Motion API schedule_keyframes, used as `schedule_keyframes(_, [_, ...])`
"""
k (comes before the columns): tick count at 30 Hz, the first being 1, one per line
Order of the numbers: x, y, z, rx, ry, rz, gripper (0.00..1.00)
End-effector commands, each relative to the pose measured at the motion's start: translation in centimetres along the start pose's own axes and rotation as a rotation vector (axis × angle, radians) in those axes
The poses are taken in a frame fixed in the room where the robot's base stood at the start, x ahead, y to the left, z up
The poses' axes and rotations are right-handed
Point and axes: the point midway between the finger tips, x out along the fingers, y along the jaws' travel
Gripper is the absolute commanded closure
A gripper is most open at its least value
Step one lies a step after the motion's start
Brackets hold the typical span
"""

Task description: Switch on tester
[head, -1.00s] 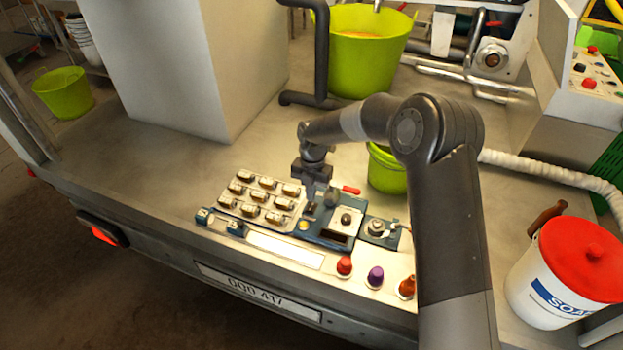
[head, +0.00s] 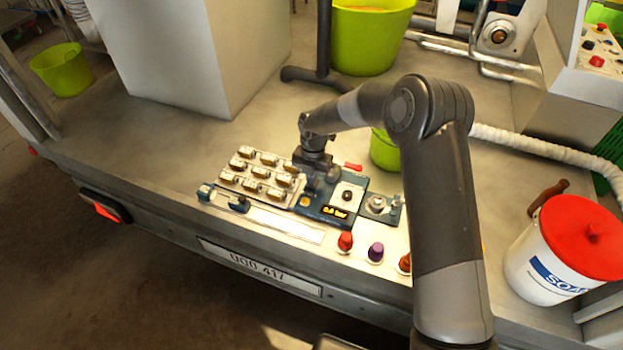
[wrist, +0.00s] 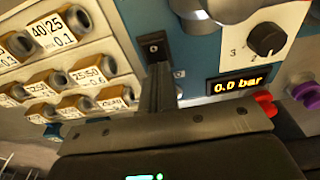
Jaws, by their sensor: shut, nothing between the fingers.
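The tester is a blue panel (head: 316,209) on the trailer bed, right of a plate of brass fittings. Its small display (wrist: 240,84) is lit and reads "0.0 bar"; the lit display (head: 335,212) also shows in the head view. A black switch (wrist: 154,47) marked 0 sits on the panel by my fingertips. A black knob (wrist: 267,38) with numbers is to the right. My gripper (wrist: 158,72) is shut and empty, its tips just below or at the switch; I cannot tell whether they touch. In the head view my gripper (head: 310,190) stands over the panel, partly hiding it.
The plate of fittings (head: 242,188) lies left. Red (head: 345,242) and purple (head: 375,252) caps stand in front, near the bed's edge. A green bucket (head: 384,150) is behind, a white soap bucket (head: 548,270) at right. The bed at left is free.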

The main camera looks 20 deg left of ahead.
Motion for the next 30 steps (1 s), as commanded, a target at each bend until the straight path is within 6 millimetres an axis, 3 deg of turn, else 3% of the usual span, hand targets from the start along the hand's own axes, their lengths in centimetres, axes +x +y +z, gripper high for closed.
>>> schedule_keyframes(14, [-0.3, -0.1, 1.5, 0.003, 0.002, -0.001, 1.0])
schedule_keyframes(24, [-0.5, -0.1, 1.5, 0.001, 0.002, -0.001, 1.0])
schedule_keyframes(30, [-2.8, -0.1, 1.6, 0.002, -0.001, 0.001, 1.0])
